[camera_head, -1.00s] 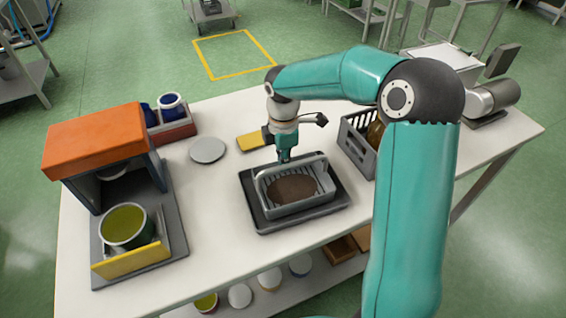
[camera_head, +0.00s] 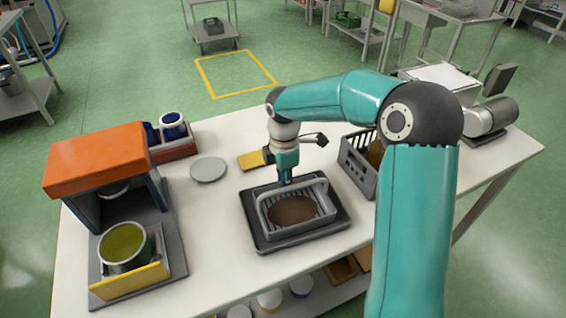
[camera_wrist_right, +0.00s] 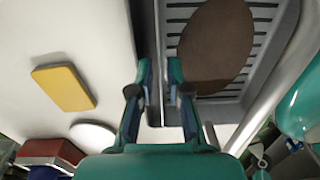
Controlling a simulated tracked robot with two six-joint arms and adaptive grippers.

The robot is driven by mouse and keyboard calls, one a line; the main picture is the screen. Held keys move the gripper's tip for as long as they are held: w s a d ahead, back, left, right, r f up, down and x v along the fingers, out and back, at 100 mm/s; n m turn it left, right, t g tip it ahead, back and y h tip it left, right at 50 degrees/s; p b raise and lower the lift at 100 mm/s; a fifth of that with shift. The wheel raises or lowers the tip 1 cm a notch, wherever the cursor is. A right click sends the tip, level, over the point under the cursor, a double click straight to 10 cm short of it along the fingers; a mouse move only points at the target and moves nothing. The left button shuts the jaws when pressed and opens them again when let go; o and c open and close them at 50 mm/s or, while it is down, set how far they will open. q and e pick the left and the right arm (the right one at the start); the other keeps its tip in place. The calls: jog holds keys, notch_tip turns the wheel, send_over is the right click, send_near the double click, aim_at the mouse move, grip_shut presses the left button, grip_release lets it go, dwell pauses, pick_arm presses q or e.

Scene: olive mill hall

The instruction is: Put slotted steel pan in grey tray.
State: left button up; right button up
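The slotted steel pan (camera_head: 284,231) is a grey, slotted vessel with a raised rim and a brown round patch on its floor. It sits inside the outline of the dark grey tray (camera_head: 257,242); whether it rests fully on the tray floor I cannot tell. The pan's slots (camera_wrist_right: 255,48) also show there. My left gripper is out of view.
An orange-topped machine (camera_head: 97,155) with a green-filled pot (camera_head: 124,244) stands at left. A grey disc (camera_head: 208,169), a yellow block (camera_head: 251,160) and a red box with blue cups (camera_head: 174,150) lie behind. A grey slotted crate (camera_head: 356,168) stands close to the tray's right.

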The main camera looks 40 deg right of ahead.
notch_tip(320, 180, up, 11)
jog(key=shift+r, duration=0.15)
dwell(0.7)
